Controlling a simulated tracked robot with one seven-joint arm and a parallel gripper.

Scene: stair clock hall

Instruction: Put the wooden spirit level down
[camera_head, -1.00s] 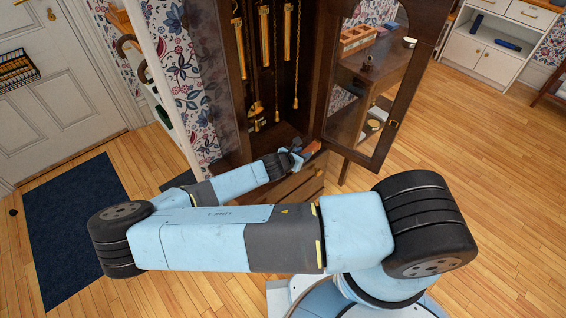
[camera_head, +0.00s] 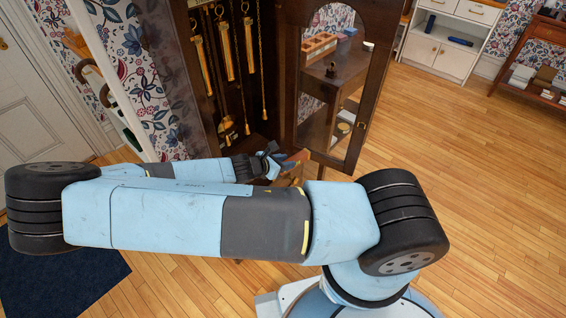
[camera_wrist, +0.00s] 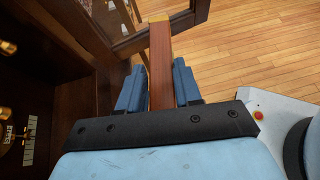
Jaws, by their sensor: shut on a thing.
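The wooden spirit level (camera_wrist: 160,65) is a reddish-brown bar with a brass-coloured end, seen end-on between the two blue fingers of my gripper (camera_wrist: 158,85) in the wrist view. My gripper is shut on it. In the head view my gripper (camera_head: 275,163) is at the open front of the tall clock case, and the orange-brown level (camera_head: 298,157) sticks out to its right, by the open glazed door. Much of the level is hidden by the fingers and arm. I cannot tell whether it touches the case.
The dark clock case holds hanging brass weights (camera_head: 225,45), chains and a pendulum. Its glazed door (camera_head: 335,90) stands open to the right. A white cabinet (camera_head: 445,40) and a side table (camera_head: 535,75) stand at the back. Wooden floor (camera_head: 470,150) to the right is clear.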

